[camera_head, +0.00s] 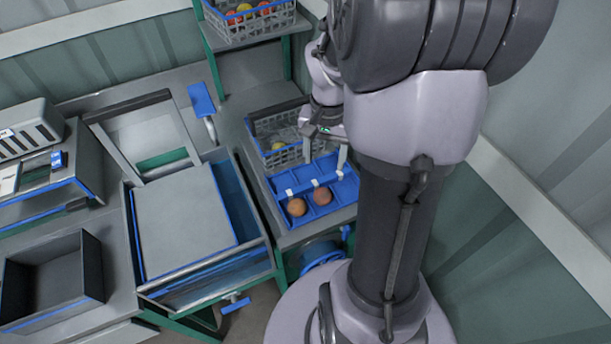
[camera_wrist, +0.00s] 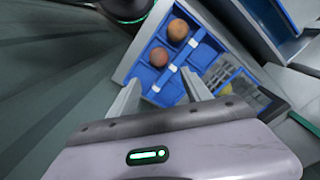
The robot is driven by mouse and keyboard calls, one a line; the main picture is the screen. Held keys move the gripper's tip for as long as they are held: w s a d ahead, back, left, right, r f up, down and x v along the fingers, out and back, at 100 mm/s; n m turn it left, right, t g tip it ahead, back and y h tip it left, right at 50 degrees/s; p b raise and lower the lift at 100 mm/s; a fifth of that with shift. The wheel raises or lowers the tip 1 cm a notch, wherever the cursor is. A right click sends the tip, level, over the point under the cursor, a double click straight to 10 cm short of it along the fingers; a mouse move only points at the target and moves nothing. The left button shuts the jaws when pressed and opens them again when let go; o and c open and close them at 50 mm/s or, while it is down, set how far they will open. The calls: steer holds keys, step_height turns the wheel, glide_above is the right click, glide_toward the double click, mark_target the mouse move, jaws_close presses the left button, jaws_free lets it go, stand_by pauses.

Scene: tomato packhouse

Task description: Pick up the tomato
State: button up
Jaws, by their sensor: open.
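Two round orange-brown tomatoes sit in compartments of a blue divided tray (camera_head: 345,190). One tomato (camera_head: 297,207) is at the left front and the other tomato (camera_head: 322,195) is just right of it. Both show in the wrist view, as a nearer tomato (camera_wrist: 159,57) and a farther tomato (camera_wrist: 178,29) in the blue tray (camera_wrist: 148,76). My gripper (camera_head: 325,164) is open and empty, over the back part of the tray. In the wrist view my gripper (camera_wrist: 160,78) has its fingers apart, short of both tomatoes.
A grey mesh crate (camera_head: 290,158) with yellow-green produce stands behind the tray. Another crate (camera_head: 250,22) of red and yellow produce sits on a higher shelf. A blue-edged bin with a grey lid (camera_head: 185,220) is left of the tray. An open dark box (camera_head: 55,280) is farther left.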

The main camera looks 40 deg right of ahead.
steer(key=b, duration=0.3)
glide_toward(323, 192)
steer(key=f, duration=0.5)
steer(key=shift+w+f, duration=0.2)
steer(key=f+b, duration=0.3)
steer(key=f, duration=0.2)
steer(key=shift+s+f, duration=0.1)
steer(key=shift+s, duration=0.1)
steer(key=c, duration=0.7)
